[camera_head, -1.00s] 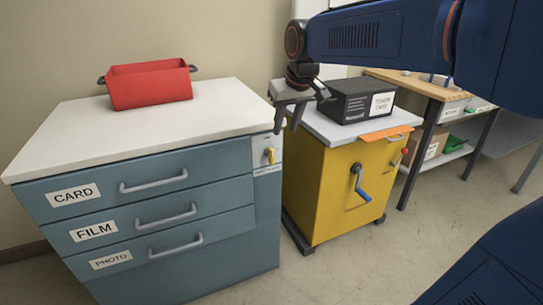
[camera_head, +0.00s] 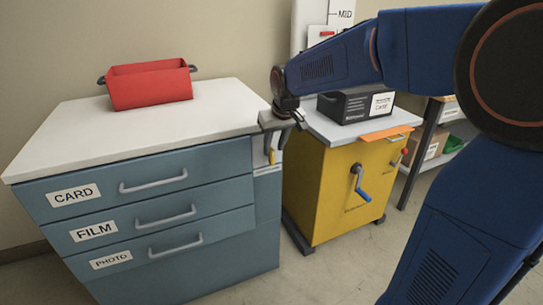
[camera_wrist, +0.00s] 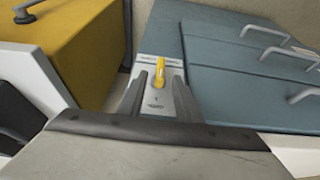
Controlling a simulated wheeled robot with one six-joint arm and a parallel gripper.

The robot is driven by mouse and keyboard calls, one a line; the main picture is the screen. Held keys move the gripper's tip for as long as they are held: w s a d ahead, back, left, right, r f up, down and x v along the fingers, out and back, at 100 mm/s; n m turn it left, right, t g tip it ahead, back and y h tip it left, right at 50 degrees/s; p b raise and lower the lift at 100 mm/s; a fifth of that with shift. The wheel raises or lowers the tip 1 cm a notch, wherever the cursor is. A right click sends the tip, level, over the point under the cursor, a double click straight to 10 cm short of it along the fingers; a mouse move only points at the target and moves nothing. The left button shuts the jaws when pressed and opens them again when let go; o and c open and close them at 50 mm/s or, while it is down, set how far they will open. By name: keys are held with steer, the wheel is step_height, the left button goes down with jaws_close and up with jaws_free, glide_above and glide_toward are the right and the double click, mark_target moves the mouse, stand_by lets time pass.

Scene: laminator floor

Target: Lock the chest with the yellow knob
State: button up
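The blue-grey chest (camera_head: 140,215) has three drawers labelled CARD, FILM and PHOTO, all looking closed, and a white top. Its yellow knob (camera_head: 271,157) is on a pale plate at the right end of the front, partly hidden by my gripper in the head view. In the wrist view the yellow knob (camera_wrist: 159,72) points along the plate (camera_wrist: 158,97), just beyond and between my fingertips. My gripper (camera_head: 274,145) is in front of the plate. In the wrist view my gripper (camera_wrist: 158,85) is open, with a finger on each side of the knob and nothing held.
A red bin (camera_head: 150,85) stands on the chest top. To the right is a yellow cabinet (camera_head: 325,185) with a blue crank (camera_head: 361,185), a black box (camera_head: 355,104) and an orange sheet (camera_head: 385,133) on top. The floor in front is clear.

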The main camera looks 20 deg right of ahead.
mark_target(273, 150)
steer(key=x, duration=0.5)
steer(key=shift+w+f, duration=0.15)
steer(key=shift+f, duration=0.2)
jaws_close()
